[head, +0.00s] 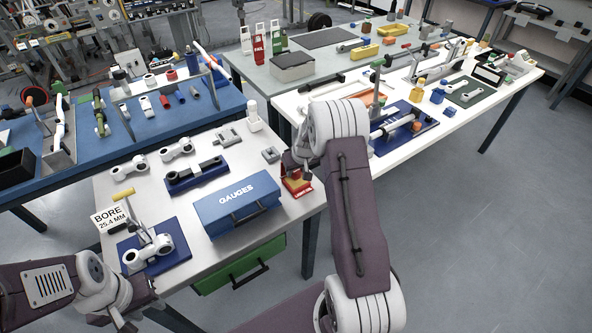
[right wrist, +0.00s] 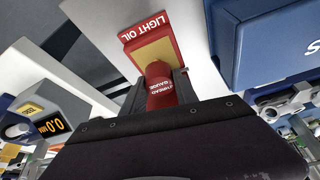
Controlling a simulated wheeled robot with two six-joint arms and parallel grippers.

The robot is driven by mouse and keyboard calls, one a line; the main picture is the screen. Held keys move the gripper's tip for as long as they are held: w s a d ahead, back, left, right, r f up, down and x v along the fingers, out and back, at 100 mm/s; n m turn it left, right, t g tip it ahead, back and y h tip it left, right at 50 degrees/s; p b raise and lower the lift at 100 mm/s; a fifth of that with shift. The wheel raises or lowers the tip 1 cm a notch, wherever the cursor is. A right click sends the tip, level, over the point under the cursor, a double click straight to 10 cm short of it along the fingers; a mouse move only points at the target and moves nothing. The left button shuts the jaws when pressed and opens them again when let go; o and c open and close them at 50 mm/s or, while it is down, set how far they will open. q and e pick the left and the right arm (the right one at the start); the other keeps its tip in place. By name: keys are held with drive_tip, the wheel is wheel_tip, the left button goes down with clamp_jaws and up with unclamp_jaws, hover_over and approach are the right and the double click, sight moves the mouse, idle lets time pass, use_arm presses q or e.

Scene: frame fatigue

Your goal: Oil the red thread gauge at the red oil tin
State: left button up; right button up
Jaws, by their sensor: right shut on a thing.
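The red oil tin (head: 305,190), with a yellow pad on top, stands at the right edge of the near white table. In the right wrist view the tin (right wrist: 130,37) is lettered LIGHT OIL. My right gripper (right wrist: 160,88) is shut on the red thread gauge (right wrist: 160,90), whose rounded end overlaps the tin's yellow pad. I cannot tell whether they touch. In the head view my right gripper (head: 296,165) is over the tin, and the gauge is not clear there. My left gripper (head: 125,322) is at the bottom left, its fingertips not clearly shown, away from the tin.
A blue GAUGES case (head: 238,205) stands just left of the tin. A blue bore stand (head: 150,250) with white rings is at the table's near left. White fittings and a blue rack (head: 197,174) lie behind. The floor (head: 450,240) at right is clear.

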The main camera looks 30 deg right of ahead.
wheel_tip(320, 180, up, 7)
drive_tip(key=p, duration=0.5)
drive_tip(key=shift+f, duration=0.1)
idle(0.4)
drive_tip(key=s+a+r, duration=0.3)
drive_tip(key=s+a, duration=0.4)
drive_tip(key=s+a+r+n, duration=0.1)
drive_tip(key=s+a+r, duration=0.2)
drive_tip(key=s+a, duration=0.3)
drive_tip(key=shift+s+a+r+y, duration=0.15)
drive_tip(key=shift+s+a+y, duration=0.2)
drive_tip(key=shift+a, duration=0.35)
